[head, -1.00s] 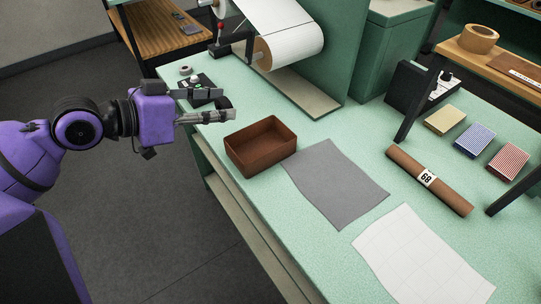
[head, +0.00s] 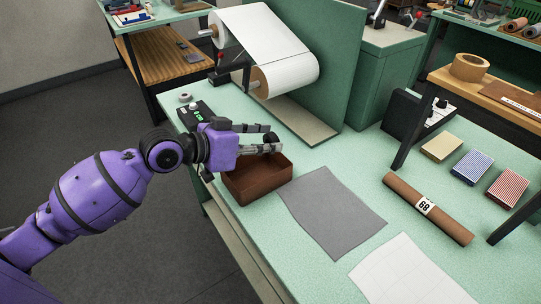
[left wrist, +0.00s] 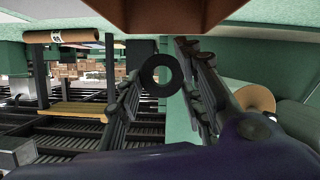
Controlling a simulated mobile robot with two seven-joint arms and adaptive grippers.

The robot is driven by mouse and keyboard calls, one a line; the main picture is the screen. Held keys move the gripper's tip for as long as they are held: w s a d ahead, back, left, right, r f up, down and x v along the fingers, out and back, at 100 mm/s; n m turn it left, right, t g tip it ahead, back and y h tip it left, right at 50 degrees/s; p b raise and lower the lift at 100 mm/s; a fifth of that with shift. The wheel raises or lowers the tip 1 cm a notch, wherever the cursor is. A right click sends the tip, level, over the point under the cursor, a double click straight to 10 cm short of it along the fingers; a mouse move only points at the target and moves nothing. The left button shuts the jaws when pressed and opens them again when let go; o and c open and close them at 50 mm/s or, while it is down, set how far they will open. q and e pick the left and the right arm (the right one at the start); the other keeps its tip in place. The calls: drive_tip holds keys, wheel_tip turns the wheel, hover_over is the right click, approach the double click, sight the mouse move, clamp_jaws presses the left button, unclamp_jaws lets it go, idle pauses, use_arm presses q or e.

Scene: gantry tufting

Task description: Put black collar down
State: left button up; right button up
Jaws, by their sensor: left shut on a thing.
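A black collar (left wrist: 147,76) shows as a ring between the fingers of my left gripper (left wrist: 160,84) in the left wrist view. In the head view the collar (head: 271,136) is a dark spot at the fingertips, partly hidden by them. My left gripper (head: 268,140) is shut on it, above the far part of an open brown tray (head: 250,190). The tray's wall also shows at the top of the left wrist view (left wrist: 175,15). The collar looks held above the tray. My right gripper is not in view.
The tray stands on the green bench (head: 330,160) near its edge. A grey sheet (head: 330,212) lies right beside it. A brown roll marked 68 (head: 450,221) and a white sheet (head: 410,275) lie further right. A white paper roll (head: 290,78) stands behind.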

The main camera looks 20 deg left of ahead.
sight(281, 155)
use_arm(q)
drive_tip(key=shift+w+d+f, duration=0.3)
drive_tip(key=shift+w+f, duration=0.2)
drive_tip(key=shift+f, duration=0.15)
drive_tip(key=f, duration=0.4)
drive_tip(key=shift+w+d, duration=0.2)
drive_tip(key=shift+w, duration=0.15)
drive_tip(key=shift+f, duration=0.1)
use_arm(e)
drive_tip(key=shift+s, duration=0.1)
